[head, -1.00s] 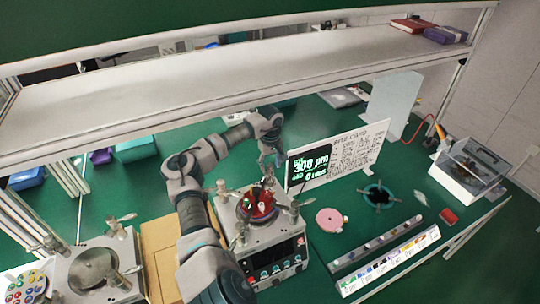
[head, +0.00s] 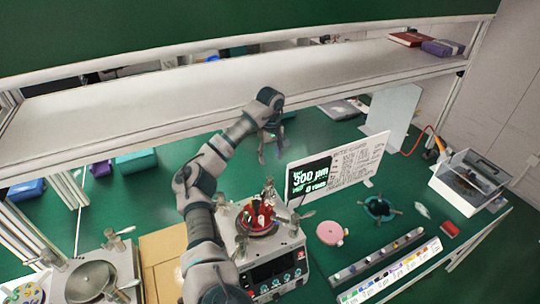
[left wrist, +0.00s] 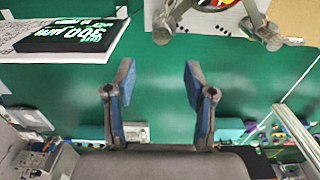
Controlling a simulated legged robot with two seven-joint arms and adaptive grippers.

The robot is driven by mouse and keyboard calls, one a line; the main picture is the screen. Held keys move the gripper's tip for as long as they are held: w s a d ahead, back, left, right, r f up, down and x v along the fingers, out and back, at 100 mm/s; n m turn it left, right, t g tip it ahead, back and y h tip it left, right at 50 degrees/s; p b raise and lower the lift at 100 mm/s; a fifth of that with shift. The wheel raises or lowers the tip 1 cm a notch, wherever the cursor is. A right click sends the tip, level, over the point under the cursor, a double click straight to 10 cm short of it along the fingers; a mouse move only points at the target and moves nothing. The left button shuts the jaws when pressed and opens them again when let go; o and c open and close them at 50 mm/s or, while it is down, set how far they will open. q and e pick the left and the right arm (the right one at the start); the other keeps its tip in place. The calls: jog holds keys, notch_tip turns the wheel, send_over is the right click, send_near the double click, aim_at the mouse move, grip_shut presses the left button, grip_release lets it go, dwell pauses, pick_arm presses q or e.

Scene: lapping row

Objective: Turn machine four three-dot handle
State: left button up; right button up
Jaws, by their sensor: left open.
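The lapping machine (head: 272,248) stands right of centre, with a red piece (head: 262,212) on its round plate. Upright metal handles stand around that plate, one at the back (head: 268,187) and one at the right (head: 295,222). Dot marks on them are too small to read. My left gripper (head: 271,150) is open and empty, behind and above the machine, apart from the handles. In the left wrist view its two fingers (left wrist: 158,72) are spread over green bench. There a left handle (left wrist: 161,28) and a right handle (left wrist: 262,32) show at the top edge. My right gripper is not seen.
A second machine (head: 98,270) stands at the left. A display (head: 310,180) and white sign board (head: 352,162) stand right of my gripper. A long shelf (head: 230,95) runs overhead behind my arm. A pink disc (head: 331,232) and teal ring (head: 379,207) lie right.

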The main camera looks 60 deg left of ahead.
pick_arm(q)
jog(key=c, duration=0.4)
jog(key=s+a+n, duration=0.1)
jog(key=s+n, duration=0.1)
jog(key=n, duration=0.1)
jog(key=s+a+n+b, duration=0.1)
jog(key=s+n, duration=0.1)
jog(key=n, duration=0.1)
jog(key=s+a+f+n, duration=0.1)
jog(key=s+n, duration=0.2)
jog(key=n, duration=0.1)
jog(key=shift+a+g+h, duration=0.3)
jog(key=shift+a+g, duration=0.05)
jog(key=shift+g, duration=0.05)
jog(key=shift+c, duration=0.5)
notch_tip(320, 180, up, 6)
jog(key=n+g+y+b, duration=0.1)
jog(key=n+b, duration=0.2)
jog(key=n, duration=2)
send_over(273, 190)
jog(key=w+d, duration=0.2)
jog(key=w, duration=0.2)
jog(key=s+f, duration=0.1)
jog(key=f, duration=0.4)
jog(key=s+a+f+p, duration=0.1)
jog(key=f, duration=0.4)
jog(key=s+f, duration=0.1)
jog(key=f, duration=0.5)
jog(key=shift+s+a, duration=0.3)
jog(key=shift+a, duration=0.2)
